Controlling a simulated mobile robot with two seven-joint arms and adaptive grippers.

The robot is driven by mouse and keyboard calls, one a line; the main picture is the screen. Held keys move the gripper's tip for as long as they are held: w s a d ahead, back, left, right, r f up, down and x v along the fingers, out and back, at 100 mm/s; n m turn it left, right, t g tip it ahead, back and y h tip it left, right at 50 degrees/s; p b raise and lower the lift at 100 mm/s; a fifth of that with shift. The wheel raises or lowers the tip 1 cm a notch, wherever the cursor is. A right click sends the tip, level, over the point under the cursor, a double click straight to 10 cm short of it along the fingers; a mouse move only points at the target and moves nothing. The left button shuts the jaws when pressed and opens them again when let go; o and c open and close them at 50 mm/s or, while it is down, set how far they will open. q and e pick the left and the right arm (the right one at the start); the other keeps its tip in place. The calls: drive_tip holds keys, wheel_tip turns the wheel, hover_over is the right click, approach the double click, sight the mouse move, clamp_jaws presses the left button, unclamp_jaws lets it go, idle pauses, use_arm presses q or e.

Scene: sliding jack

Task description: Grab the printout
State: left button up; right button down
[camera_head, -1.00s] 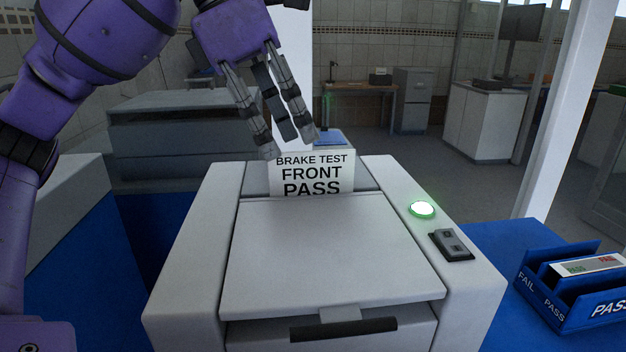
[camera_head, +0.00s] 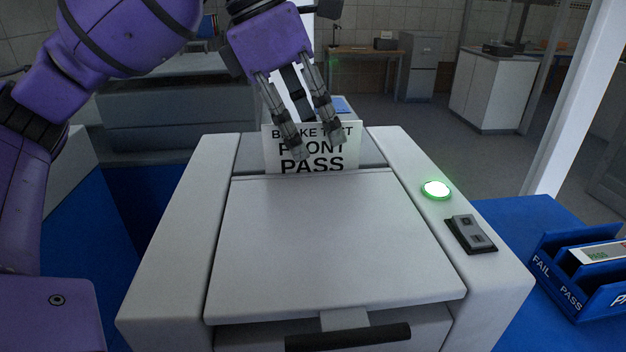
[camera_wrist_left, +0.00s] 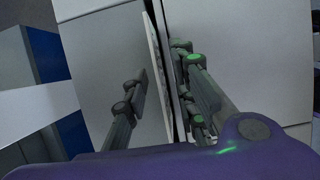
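The printout (camera_head: 312,166) is a white sheet reading "BRAKE TEST FRONT PASS". It stands upright in the slot at the back of the grey printer (camera_head: 330,235). My left gripper (camera_head: 312,142) reaches down over its top edge, with fingertips in front of the sheet hiding part of the lettering. In the left wrist view the sheet (camera_wrist_left: 158,75) shows nearly edge-on between the open fingers, one finger on one side and others on the opposite side. I see no grip on it. My right gripper is not in view.
A green-lit button (camera_head: 436,189) and a grey switch (camera_head: 470,234) are on the printer's right side. A blue tray marked FAIL and PASS (camera_head: 572,290) stands at the right on the blue surface.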

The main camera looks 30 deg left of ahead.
use_arm(q)
drive_tip(key=shift+d+f, duration=0.1)
drive_tip(key=shift+f, duration=0.15)
drive_tip(key=shift+f, duration=0.25)
idle(0.5)
clamp_jaws()
